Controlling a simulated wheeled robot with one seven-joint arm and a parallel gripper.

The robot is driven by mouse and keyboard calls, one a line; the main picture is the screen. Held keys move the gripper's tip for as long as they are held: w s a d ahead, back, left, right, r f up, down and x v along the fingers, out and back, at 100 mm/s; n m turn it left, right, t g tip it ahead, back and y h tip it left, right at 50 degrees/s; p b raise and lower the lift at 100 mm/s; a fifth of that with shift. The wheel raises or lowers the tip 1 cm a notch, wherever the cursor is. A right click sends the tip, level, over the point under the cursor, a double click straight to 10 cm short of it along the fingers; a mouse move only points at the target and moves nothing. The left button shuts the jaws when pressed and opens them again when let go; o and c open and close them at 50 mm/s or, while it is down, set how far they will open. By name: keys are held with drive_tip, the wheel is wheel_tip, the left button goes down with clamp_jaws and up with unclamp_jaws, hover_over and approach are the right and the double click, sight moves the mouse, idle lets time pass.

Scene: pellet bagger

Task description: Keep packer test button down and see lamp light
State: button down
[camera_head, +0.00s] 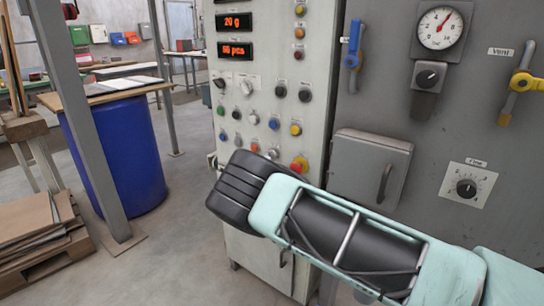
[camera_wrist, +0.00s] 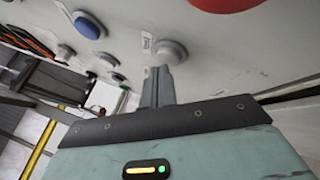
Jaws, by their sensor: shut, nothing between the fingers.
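The grey-white control panel (camera_head: 262,110) carries several rows of buttons and knobs. In the wrist view my gripper (camera_wrist: 164,72) is shut and empty, its fingertips at a pale grey round button (camera_wrist: 172,50). The tips look touching or very close; I cannot tell whether the button is pressed in. A pale button (camera_head: 273,153) in the bottom row of the head view looks like the same one. My fingers are hidden behind my arm there. A column of small lamps (camera_head: 299,33) sits at the panel's upper right; which is the test lamp, and whether it is lit, I cannot tell.
A big red mushroom button (camera_head: 299,164) sits right of the pale button; it also shows in the wrist view (camera_wrist: 225,3). A blue button (camera_wrist: 88,25) is left of my fingers. A metal box with a handle (camera_head: 370,168) juts out beside the panel. A blue drum (camera_head: 115,150) stands left.

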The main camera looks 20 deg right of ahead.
drive_tip(key=shift+w+d, duration=0.25)
drive_tip(key=shift+d, duration=0.15)
idle(1.6)
drive_tip(key=shift+a, duration=0.1)
idle(0.9)
drive_tip(key=shift+s+a+b, duration=0.4)
drive_tip(key=shift+s+a, duration=0.1)
drive_tip(key=shift+a, duration=0.15)
drive_tip(key=shift+s+a, duration=0.75)
drive_tip(key=shift+a, duration=0.3)
drive_tip(key=shift+s+a, duration=0.75)
drive_tip(key=shift+a, duration=0.25)
